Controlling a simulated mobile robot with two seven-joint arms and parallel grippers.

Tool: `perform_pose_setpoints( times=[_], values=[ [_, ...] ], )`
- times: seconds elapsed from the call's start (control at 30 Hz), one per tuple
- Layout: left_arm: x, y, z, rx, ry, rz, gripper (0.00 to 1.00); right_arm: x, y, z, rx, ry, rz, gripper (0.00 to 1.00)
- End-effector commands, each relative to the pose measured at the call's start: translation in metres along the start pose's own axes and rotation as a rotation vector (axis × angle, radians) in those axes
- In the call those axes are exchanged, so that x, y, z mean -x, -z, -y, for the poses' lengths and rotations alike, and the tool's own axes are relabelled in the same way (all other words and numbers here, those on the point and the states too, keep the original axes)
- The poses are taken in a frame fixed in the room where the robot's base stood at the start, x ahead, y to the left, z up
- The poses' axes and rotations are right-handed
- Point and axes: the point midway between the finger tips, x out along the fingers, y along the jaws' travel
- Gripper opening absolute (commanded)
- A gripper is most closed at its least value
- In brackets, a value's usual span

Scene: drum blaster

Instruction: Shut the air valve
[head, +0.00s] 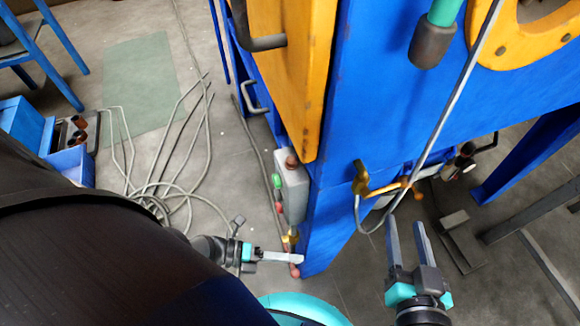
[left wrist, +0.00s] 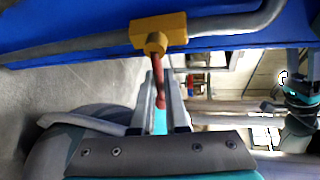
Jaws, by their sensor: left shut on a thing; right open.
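The air valve has a brass body (left wrist: 158,32) on a grey pipe along the blue frame, with a red lever (left wrist: 160,88) pointing down in the left wrist view. In the head view the brass body (head: 290,238) is small, low beside the blue post, and the lever's red end (head: 295,272) shows below my fingers. My left gripper (head: 297,258) is shut on the red lever, with a finger on either side of it (left wrist: 162,85). My fingers hide part of the lever in the head view. My right gripper (head: 406,226) is open and empty, right of the post.
A grey switch box (head: 291,187) with a green button sits above the valve. A brass fitting (head: 360,178) with an orange handle is near my right gripper. Cables (head: 160,195) lie on the floor at left.

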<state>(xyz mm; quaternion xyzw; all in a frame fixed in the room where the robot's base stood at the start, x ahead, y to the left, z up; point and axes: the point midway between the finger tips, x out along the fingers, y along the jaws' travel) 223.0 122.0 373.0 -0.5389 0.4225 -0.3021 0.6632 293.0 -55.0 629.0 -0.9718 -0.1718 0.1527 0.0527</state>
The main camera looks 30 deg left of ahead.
Motion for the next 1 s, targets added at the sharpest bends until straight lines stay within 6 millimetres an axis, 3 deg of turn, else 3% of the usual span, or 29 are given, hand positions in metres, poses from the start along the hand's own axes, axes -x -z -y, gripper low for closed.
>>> perform_pose_setpoints(
  times=[0.8, 0.83, 1.0],
  values=[
    [0.0018, 0.0001, 0.0042, 0.071, 0.032, -0.017, 0.00, 0.0006, 0.0034, 0.0040, -0.010, 0.010, -0.045, 0.50],
    [0.0018, 0.0001, 0.0042, 0.071, 0.032, -0.017, 0.14, 0.0006, 0.0034, 0.0040, -0.009, 0.010, -0.045, 0.50],
    [0.0016, -0.0002, 0.0039, 0.070, 0.030, -0.016, 0.33, 0.0007, 0.0033, 0.0040, -0.009, 0.010, -0.045, 0.50]
  ],
)
